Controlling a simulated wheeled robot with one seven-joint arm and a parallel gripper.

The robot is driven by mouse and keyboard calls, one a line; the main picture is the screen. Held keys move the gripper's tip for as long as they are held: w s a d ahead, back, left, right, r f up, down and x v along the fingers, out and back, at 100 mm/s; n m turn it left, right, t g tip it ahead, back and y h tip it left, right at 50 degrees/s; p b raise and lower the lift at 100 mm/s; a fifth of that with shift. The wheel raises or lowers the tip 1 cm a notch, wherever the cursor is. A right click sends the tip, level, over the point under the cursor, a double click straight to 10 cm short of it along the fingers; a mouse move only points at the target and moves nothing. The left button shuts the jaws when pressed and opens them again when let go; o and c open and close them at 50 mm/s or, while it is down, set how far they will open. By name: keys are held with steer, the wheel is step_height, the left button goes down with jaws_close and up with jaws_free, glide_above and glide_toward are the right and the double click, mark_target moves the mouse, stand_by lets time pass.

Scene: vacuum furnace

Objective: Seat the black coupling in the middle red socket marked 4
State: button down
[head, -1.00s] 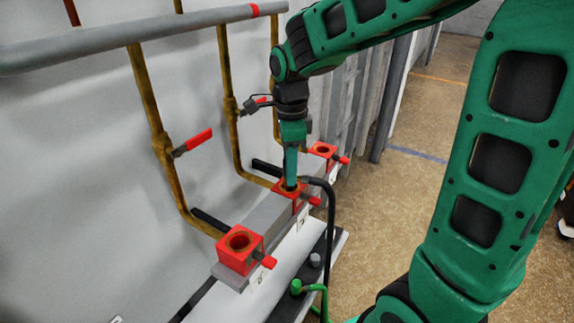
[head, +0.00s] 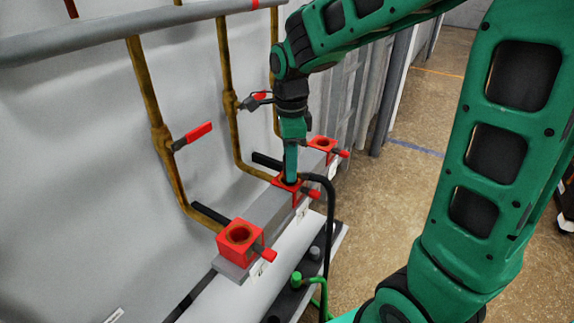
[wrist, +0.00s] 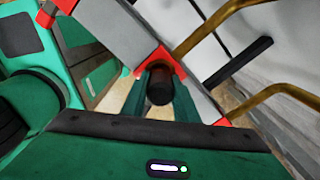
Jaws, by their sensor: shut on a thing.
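The middle red socket (head: 287,187) is a red block on the grey rail, and it also shows in the wrist view (wrist: 163,55). My gripper (head: 290,178) points straight down at it, with its fingertips at the socket's top. In the wrist view my gripper (wrist: 160,95) is shut on the black coupling (wrist: 160,84), a dark cylinder between the two green fingers. The coupling lies over or in the socket's opening; its lower end is hidden, so I cannot tell how deep it sits. A black hose (head: 330,215) curves from beside the middle socket down the front.
An empty red socket (head: 240,238) is nearer on the rail, and another red socket (head: 323,146) is farther along. Brass pipes (head: 167,160) with red-handled valves (head: 195,135) rise behind. A green fitting (head: 297,279) stands below. Open floor lies right of the rail.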

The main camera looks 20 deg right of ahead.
steer(key=shift+f, duration=0.15)
steer(key=c, duration=1.3)
jaws_free()
step_height(320, 180, up, 11)
steer(key=shift+w+f, duration=0.1)
steer(key=shift+f, duration=0.05)
steer(key=s+d+f+n, duration=0.4)
steer(key=s+d+n, duration=0.3)
steer(key=s, duration=0.4)
steer(key=s+d+f+n, duration=0.5)
steer(key=s+d+n, duration=0.2)
steer(key=s+d, duration=0.3)
steer(key=shift+s+f+n, duration=0.3)
steer(key=shift+s+n, duration=0.1)
steer(key=shift+s, duration=0.8)
